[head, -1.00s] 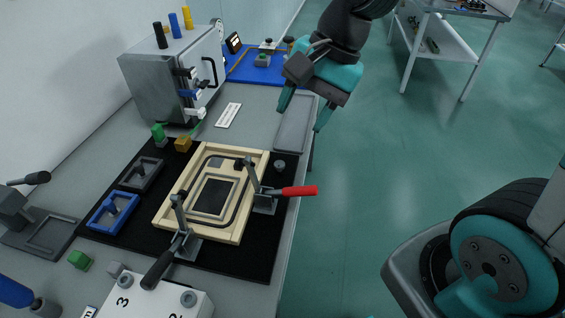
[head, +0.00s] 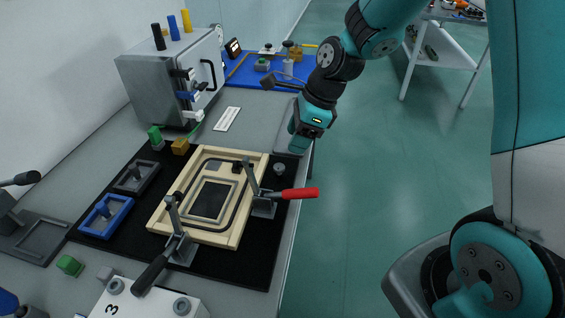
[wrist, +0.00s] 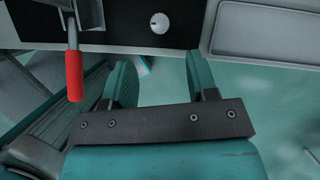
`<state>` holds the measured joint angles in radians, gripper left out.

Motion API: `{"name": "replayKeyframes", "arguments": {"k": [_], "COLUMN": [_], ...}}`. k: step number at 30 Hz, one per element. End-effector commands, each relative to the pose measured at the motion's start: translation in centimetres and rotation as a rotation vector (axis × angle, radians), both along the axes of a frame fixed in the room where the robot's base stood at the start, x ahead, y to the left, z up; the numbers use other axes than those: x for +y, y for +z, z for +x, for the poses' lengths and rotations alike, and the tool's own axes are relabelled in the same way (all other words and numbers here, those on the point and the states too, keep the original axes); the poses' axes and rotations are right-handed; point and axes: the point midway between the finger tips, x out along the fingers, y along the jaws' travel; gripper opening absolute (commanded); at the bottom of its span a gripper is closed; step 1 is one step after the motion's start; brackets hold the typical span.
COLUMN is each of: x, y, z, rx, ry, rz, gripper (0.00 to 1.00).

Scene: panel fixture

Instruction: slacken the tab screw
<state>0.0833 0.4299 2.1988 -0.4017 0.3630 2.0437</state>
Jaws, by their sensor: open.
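A small round grey knob (head: 279,169), which may be the tab screw, sits on the black mat (head: 230,262) just right of the wooden frame's far corner. It shows as a pale round head with a small pointer in the wrist view (wrist: 160,23). My gripper (head: 299,143) hangs beyond and above it, near the bench's right edge. In the wrist view my gripper (wrist: 163,80) has its two teal fingers wide apart with nothing between them; the knob lies ahead of the fingertips. The wooden frame (head: 237,229) is held by two toggle clamps.
The red clamp handle (head: 300,194) juts past the bench edge near the knob; it also shows in the wrist view (wrist: 74,77). A black-handled clamp (head: 153,272) stands at the front. A grey tray (wrist: 268,32) lies right of the knob. A metal box (head: 165,80) stands behind.

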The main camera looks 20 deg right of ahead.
Motion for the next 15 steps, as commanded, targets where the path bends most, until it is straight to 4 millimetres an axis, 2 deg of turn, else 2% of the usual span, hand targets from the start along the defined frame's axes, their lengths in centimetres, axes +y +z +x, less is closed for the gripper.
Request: {"name": "replayKeyframes", "arguments": {"k": [1,6,10,15], "x": [0.5,1.7,2.5,2.9], "y": [-1.4,-4.6,-6.4,-7.6], "z": [0.1,0.6,0.9,1.1], "rx": [0.006,0.006,0.003,0.001], "ry": [0.003,0.003,0.002,0.001], "rz": [0.0,0.0,0.0,-0.001], "gripper": [0.53,0.53,0.53,0.53]}}
